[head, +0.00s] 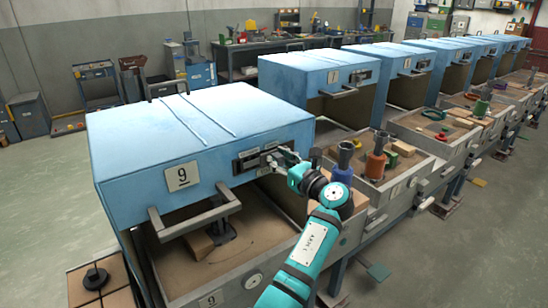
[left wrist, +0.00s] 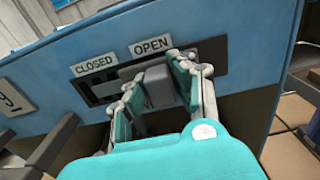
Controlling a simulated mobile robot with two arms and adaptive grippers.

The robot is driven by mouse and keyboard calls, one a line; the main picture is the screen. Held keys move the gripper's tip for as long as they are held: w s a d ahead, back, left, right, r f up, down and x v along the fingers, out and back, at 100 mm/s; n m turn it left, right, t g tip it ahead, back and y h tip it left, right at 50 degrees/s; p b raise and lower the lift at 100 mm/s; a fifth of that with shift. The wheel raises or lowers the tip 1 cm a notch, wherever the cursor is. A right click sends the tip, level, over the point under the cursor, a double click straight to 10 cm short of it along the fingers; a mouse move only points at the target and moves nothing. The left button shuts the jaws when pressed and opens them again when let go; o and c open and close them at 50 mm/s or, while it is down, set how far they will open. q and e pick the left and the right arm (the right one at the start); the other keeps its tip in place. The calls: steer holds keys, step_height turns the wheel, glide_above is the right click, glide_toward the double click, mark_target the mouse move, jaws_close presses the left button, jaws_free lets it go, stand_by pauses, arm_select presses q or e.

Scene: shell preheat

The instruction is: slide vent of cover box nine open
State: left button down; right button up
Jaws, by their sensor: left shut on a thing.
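Cover box nine (head: 120,165) is the large blue box at the near left, with a "9" plate on its front. Its vent (head: 246,160) is a dark slotted panel on the right of the front face. In the left wrist view the vent panel (left wrist: 211,58) has a CLOSED label at left and an OPEN label at right. My left gripper (head: 279,158) is shut on the grey vent knob (left wrist: 158,88), with one finger on each side. The knob sits below the OPEN label, and dark slots show to its left. My right gripper is not in view.
A bar handle (head: 196,217) juts from the box front, left of the vent. Below is a sand tray (head: 262,232) with a wooden block. To the right, the neighbouring tray holds a blue piece (head: 341,172) and an orange piece (head: 376,163). More blue boxes stand behind.

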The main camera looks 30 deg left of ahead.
arm_select(q)
steer(key=shift+r, duration=0.1)
steer(key=c, duration=1.5)
jaws_free()
steer(key=shift+w+d, duration=0.1)
steer(key=o, duration=0.4)
steer(key=shift+w+d, duration=0.1)
steer(key=shift+d, duration=0.05)
steer(key=v, duration=0.7)
steer(key=shift+d, duration=0.2)
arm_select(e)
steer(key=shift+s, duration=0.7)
